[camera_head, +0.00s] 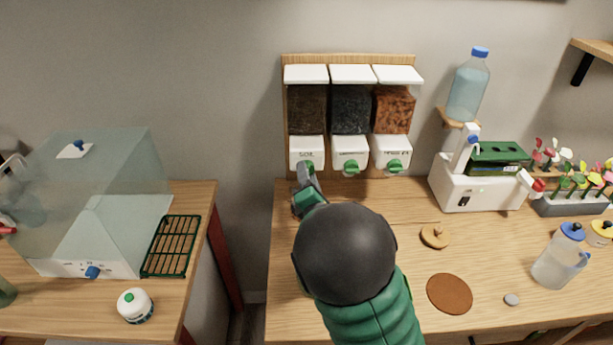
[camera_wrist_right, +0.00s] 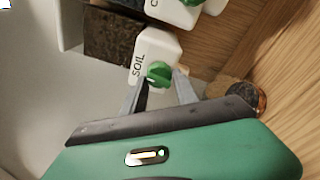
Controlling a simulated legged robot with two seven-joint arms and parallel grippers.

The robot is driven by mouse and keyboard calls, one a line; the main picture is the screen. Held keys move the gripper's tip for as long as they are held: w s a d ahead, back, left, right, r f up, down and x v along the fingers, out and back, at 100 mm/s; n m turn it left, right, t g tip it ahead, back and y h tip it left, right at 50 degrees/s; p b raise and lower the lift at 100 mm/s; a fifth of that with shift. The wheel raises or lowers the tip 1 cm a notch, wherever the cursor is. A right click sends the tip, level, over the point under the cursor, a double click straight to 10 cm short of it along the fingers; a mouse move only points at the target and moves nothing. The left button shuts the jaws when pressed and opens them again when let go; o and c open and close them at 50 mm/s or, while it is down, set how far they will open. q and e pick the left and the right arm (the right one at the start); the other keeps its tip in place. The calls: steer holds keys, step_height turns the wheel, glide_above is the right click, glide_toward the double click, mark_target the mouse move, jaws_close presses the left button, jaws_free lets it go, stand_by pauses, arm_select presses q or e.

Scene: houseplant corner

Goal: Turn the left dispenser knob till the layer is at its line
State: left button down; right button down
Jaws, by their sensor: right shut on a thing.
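The left dispenser is labelled SOIL (camera_head: 306,146) and has a dark brown bin (camera_head: 307,110) above its white spout. Its green knob (camera_wrist_right: 158,73) shows between the fingertips of my right gripper (camera_wrist_right: 160,84) in the right wrist view. The right gripper is shut on this knob. In the head view the gripper (camera_head: 307,172) reaches up to the spout and covers most of the knob. A round clear vessel (camera_wrist_right: 262,98) with brown contents is partly visible beside the gripper in the wrist view; my arm hides it in the head view. I cannot make out its line.
Two more dispensers with green knobs (camera_head: 351,167) (camera_head: 394,166) hang close on the right. A cork disc (camera_head: 436,240), a brown disc (camera_head: 449,293), a bottle (camera_head: 556,262) and a white machine (camera_head: 475,187) stand on the table's right. A clear cabinet (camera_head: 100,185) is on the left table.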

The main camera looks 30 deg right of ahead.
steer(key=shift+a+f+n+g+h+b, duration=0.1)
steer(key=shift+n+g+h+b, duration=0.45)
steer(key=shift+n+b, duration=3.6)
steer(key=shift+a+f+n+g+h+b, duration=0.1)
steer(key=shift+n+g+h+b, duration=0.5)
steer(key=shift+n, duration=6.5)
steer(key=shift+n+g+h+b, duration=0.15)
steer(key=shift+n+h+b, duration=0.6)
steer(key=shift+n+b, duration=3.6)
steer(key=n+p, duration=0.2)
steer(key=shift+p, duration=0.35)
